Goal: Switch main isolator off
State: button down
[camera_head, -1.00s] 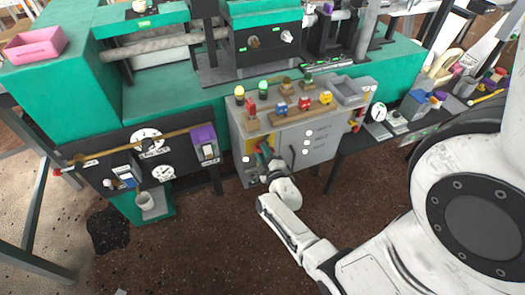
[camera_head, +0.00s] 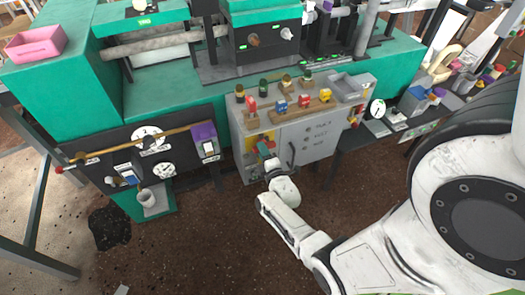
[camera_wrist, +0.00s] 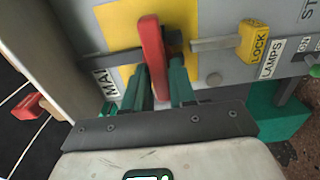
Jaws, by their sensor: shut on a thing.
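The main isolator's red handle (camera_wrist: 152,62) stands on a yellow plate (camera_wrist: 113,28) in the wrist view, beside a label partly reading "MAI". It looks nearly upright in that view, with its top leaning slightly left. My gripper (camera_wrist: 158,85) has its green fingers on both sides of the handle, shut on it. In the head view my gripper (camera_head: 265,152) is at the left part of the grey cabinet front (camera_head: 300,160), where the handle is mostly hidden.
A yellow LOCK piece (camera_wrist: 253,40) on a metal bar sits right of the handle. A LAMPS switch label (camera_wrist: 271,58) is beyond it. Dark lamps (camera_head: 263,86) and coloured blocks (camera_head: 282,106) stand on the cabinet top.

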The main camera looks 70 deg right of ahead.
dwell(0.3)
jog(key=c, duration=1)
grip_release()
jog(key=shift+c, duration=0.2)
jog(key=p+v, duration=0.1)
jog(key=v, duration=1)
jog(key=shift+p, duration=0.3)
jog(key=shift+w, duration=0.1)
